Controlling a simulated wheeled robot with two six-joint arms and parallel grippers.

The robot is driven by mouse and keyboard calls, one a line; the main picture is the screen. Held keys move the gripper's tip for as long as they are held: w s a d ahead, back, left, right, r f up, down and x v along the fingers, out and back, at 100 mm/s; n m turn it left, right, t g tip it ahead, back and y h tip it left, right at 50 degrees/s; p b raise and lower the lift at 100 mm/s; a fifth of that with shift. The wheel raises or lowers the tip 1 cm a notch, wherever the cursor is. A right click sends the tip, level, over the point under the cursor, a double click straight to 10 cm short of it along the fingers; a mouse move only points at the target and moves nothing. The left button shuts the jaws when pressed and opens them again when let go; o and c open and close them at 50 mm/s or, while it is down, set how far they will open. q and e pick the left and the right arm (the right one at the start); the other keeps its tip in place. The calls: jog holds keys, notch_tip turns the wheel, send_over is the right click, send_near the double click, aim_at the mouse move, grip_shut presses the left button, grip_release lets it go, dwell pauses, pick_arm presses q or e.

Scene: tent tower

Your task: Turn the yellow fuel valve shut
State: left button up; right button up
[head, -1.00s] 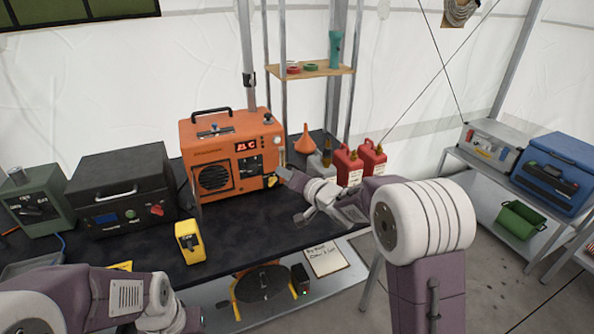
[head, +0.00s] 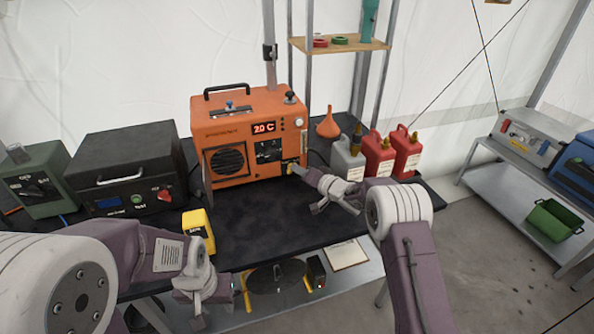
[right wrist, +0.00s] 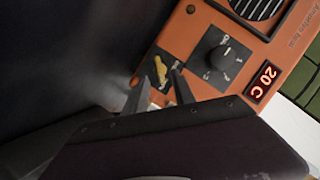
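The orange heater unit (head: 245,135) stands on the black table, its red display reading 20 C. Its yellow fuel valve (right wrist: 160,69) sits on a dark plate at the lower corner of the front panel, beside a black knob (right wrist: 220,57). My right gripper (right wrist: 162,82) is open, with its two fingers apart at the valve, one on either side; I cannot tell whether they touch it. In the head view the right gripper (head: 296,170) covers much of the valve. My left gripper (head: 218,295) is low at the table's front edge, its fingers unclear.
A grey can (head: 347,160) and red cans (head: 378,155) stand right of the heater, with an orange funnel (head: 328,126) behind. A yellow device (head: 198,230) is near the front edge. A black case (head: 125,170) stands left. The middle tabletop is clear.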

jog(key=shift+x, duration=1.5)
grip_shut()
jog(key=shift+r, duration=0.1)
